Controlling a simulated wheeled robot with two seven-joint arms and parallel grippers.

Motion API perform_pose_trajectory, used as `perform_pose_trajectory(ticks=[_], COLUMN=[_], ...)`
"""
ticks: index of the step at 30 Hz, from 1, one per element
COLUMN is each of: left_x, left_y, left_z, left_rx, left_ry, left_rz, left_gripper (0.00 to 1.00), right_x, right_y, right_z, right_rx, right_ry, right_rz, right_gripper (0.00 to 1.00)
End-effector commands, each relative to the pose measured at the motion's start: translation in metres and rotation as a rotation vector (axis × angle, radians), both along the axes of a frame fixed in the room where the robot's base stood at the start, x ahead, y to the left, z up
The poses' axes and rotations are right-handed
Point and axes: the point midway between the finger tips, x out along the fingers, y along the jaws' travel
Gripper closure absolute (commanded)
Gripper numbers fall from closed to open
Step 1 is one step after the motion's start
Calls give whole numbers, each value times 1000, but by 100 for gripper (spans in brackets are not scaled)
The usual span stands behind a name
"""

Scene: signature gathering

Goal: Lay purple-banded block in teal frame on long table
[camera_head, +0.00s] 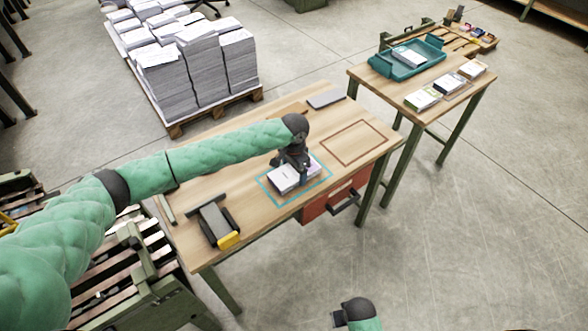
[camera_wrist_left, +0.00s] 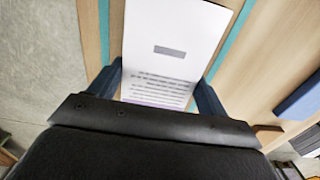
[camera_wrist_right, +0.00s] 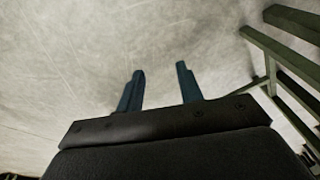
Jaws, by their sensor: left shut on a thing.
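The purple-banded block (camera_head: 284,180), a white paper block with printed text, is at the teal frame (camera_head: 270,197) on the long table (camera_head: 190,184). In the left wrist view the block (camera_wrist_left: 172,45) sits between the two fingers, with a purple edge near the palm and teal lines (camera_wrist_left: 232,45) on both sides. My left gripper (camera_head: 293,167) is shut on the block from above. I cannot tell whether the block touches the table. My right gripper (camera_wrist_right: 160,78) is open and empty over the floor; its arm end also shows at the bottom of the head view (camera_head: 352,314).
A brown frame (camera_head: 352,142) lies empty right of the teal one. A stapler-like tool with a yellow end (camera_head: 216,222) is at the front left, a dark grey pad (camera_head: 325,98) at the back. The side table holds a teal tray (camera_head: 408,72) and several blocks (camera_head: 422,99).

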Motion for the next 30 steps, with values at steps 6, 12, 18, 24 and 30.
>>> perform_pose_trajectory(ticks=[6, 12, 18, 24, 30], left_x=[0, 0, 0, 1, 1], left_y=[0, 0, 0, -1, 0], left_z=[-1, -2, -1, 11, 43], left_rx=[-1, 0, 0, -2, -2], left_ry=[-1, 0, 0, -3, -3], left_rz=[0, 0, 0, 0, -1], left_gripper=[53, 1, 1, 1, 1], right_x=[-1, 0, 0, 2, 8], right_y=[0, 0, 1, 1, 5], right_z=[-1, -2, -2, 5, 48], right_rx=[0, 1, 1, 0, 8], right_ry=[0, -1, 0, 4, -6], right_rz=[0, -1, -1, 0, 2], right_gripper=[64, 64, 64, 64, 64])
